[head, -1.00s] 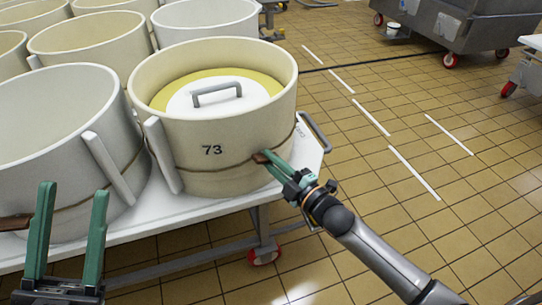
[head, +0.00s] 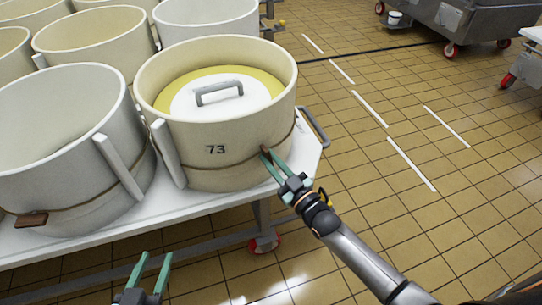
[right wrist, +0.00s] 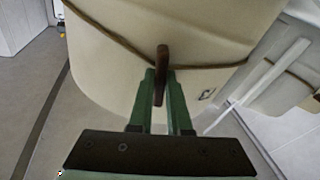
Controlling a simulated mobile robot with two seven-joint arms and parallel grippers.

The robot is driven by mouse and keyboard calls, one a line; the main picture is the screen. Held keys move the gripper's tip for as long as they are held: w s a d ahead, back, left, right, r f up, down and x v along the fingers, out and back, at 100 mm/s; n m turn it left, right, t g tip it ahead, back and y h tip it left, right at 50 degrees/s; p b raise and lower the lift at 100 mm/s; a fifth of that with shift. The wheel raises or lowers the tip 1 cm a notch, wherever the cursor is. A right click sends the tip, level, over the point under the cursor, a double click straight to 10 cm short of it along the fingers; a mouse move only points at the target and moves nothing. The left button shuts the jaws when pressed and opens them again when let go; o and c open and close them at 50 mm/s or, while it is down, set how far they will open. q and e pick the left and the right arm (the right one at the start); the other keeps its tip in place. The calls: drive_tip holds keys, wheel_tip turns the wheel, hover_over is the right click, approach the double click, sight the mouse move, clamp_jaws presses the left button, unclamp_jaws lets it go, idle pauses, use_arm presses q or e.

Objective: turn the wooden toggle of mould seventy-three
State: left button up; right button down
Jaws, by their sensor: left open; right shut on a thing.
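Mould seventy-three (head: 232,170) is a cream tub marked 73, with a white lid (head: 205,100) on a yellow layer, near the right end of the white table. A cord (right wrist: 120,40) runs around it, with its small brown wooden toggle (head: 265,153) on the right side. In the right wrist view the toggle (right wrist: 162,58) stands nearly upright across the cord. My right gripper (head: 273,159), with green fingers, is shut on the toggle; its fingers also show in the right wrist view (right wrist: 160,82). My left gripper (head: 154,258) is open and empty, in front of and below the table edge.
A similar open mould (head: 60,140) stands left of it, with its own brown toggle (head: 31,220). Several more moulds crowd behind. The white table (head: 205,202) has a metal handle (head: 315,127) at its right end. The tiled floor to the right is largely clear.

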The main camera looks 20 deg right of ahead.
use_arm(q)
drive_tip(key=s+f+g, duration=0.2)
drive_tip(key=s+f, duration=0.1)
drive_tip(key=f, duration=0.2)
drive_tip(key=shift+s+f+n+g+y+p, duration=0.15)
drive_tip(key=shift+f+n+g+y+p, duration=0.15)
drive_tip(key=shift+p, duration=0.1)
use_arm(e)
drive_tip(key=shift+m+h, duration=0.4)
drive_tip(key=shift+m, duration=1.1)
drive_tip(key=c, duration=0.9)
unclamp_jaws()
drive_tip(key=shift+o, duration=0.2)
drive_tip(key=shift+s, duration=0.15)
